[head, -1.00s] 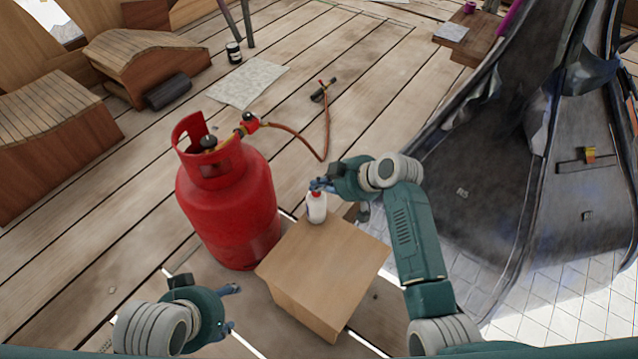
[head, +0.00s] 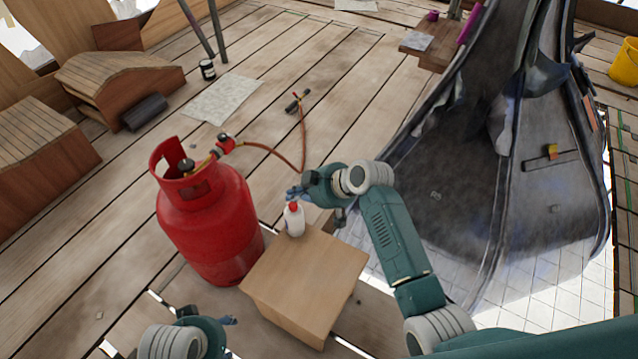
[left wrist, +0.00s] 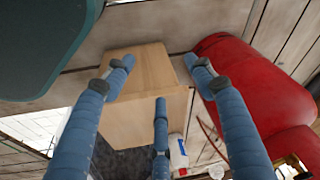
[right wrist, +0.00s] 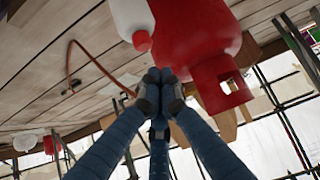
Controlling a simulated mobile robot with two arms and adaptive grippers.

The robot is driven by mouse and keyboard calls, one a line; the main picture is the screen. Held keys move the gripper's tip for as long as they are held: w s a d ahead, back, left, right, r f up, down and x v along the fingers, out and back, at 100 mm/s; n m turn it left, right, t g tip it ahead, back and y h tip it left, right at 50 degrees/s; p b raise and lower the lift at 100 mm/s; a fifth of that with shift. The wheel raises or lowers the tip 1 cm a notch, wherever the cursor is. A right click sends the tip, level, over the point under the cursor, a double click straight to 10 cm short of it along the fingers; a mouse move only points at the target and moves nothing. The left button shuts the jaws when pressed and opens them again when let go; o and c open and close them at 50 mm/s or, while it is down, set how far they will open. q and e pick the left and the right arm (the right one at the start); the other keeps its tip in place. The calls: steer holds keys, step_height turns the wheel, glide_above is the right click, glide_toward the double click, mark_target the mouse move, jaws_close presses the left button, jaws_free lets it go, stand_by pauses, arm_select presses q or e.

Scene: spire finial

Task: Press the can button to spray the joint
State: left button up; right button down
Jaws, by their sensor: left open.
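The can (head: 294,222) is white with a red cap and stands upright on a wooden box (head: 318,262). My right gripper (head: 295,194) is just above and behind the cap in the head view; contact cannot be told. In the right wrist view its fingers (right wrist: 160,80) are together with nothing seen between them, beside the red cap (right wrist: 142,41). My left gripper (head: 231,336) is low near the box's front left, partly cut off. In the left wrist view it is open and empty (left wrist: 158,66), with the box beyond. I cannot tell which spot is the joint.
A red gas cylinder (head: 208,228) stands just left of the box, its hose (head: 275,150) running to a torch on the planks. A dark metal-clad structure (head: 440,190) rises on the right. A yellow bucket (head: 624,63) is far right. Planks behind the can are mostly clear.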

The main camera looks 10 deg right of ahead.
arm_select(q)
step_height(320, 180, down, 9)
steer(key=s+p, duration=0.1)
steer(key=p, duration=0.1)
steer(key=shift+s, duration=0.15)
arm_select(e)
steer(key=v, duration=0.9)
steer(key=shift+d, duration=0.2)
arm_select(q)
steer(key=shift+r, duration=0.1)
arm_select(e)
steer(key=shift+s+r, duration=0.1)
